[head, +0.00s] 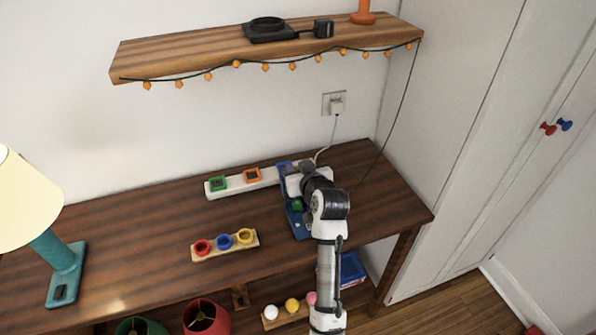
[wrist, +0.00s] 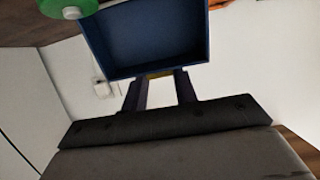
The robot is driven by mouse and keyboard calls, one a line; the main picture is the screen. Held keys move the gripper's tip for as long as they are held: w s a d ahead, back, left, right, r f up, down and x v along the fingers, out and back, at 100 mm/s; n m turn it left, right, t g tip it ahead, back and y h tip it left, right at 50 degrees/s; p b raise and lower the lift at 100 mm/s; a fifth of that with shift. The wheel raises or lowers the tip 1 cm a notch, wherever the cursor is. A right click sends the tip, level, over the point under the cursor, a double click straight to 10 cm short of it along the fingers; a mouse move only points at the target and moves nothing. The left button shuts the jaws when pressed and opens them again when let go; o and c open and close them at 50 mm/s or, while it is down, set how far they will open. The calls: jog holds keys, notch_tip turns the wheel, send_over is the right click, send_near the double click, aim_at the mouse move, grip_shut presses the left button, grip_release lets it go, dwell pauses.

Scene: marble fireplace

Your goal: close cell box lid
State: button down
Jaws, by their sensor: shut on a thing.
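The blue cell box (head: 300,226) is on the right part of the wooden desk, largely covered by my arm. A green piece (head: 297,205) shows at it. The blue lid (head: 284,181) stands raised at the box's far side, partly hidden by my gripper (head: 302,180). In the wrist view the lid (wrist: 148,40) looks like a shallow blue tray, its hollow side facing the camera. My gripper (wrist: 161,76) is shut on the lid's near edge, with a small yellowish strip between the dark fingertips. A green round piece with a white end (wrist: 68,7) shows at top left.
A white strip with green and orange square frames (head: 236,183) lies left of the box. A wooden holder with red, blue and yellow rings (head: 225,246) is nearer the front. A cable runs from the wall plug (head: 337,104) down behind the box. A lamp (head: 62,270) stands far left.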

jog(key=shift+s+d+f+t+y+b, duration=0.2)
jog(key=shift+s+t+b, duration=0.5)
jog(key=shift+b, duration=1.45)
jog(key=shift+s+d+r+t+y+b, duration=0.25)
jog(key=shift+t+b, duration=0.65)
jog(key=shift+b, duration=1.25)
jog(key=shift+s+t+b, duration=0.3)
jog(key=shift+s+b, duration=0.05)
jog(key=shift+b, duration=0.35)
jog(key=shift+r, duration=0.15)
jog(key=c, duration=1.1)
grip_release()
jog(key=shift+s, duration=0.15)
jog(key=b+v, duration=0.2)
jog(key=v, duration=1.1)
jog(key=shift+s+d, duration=0.25)
jog(key=shift+s, duration=0.05)
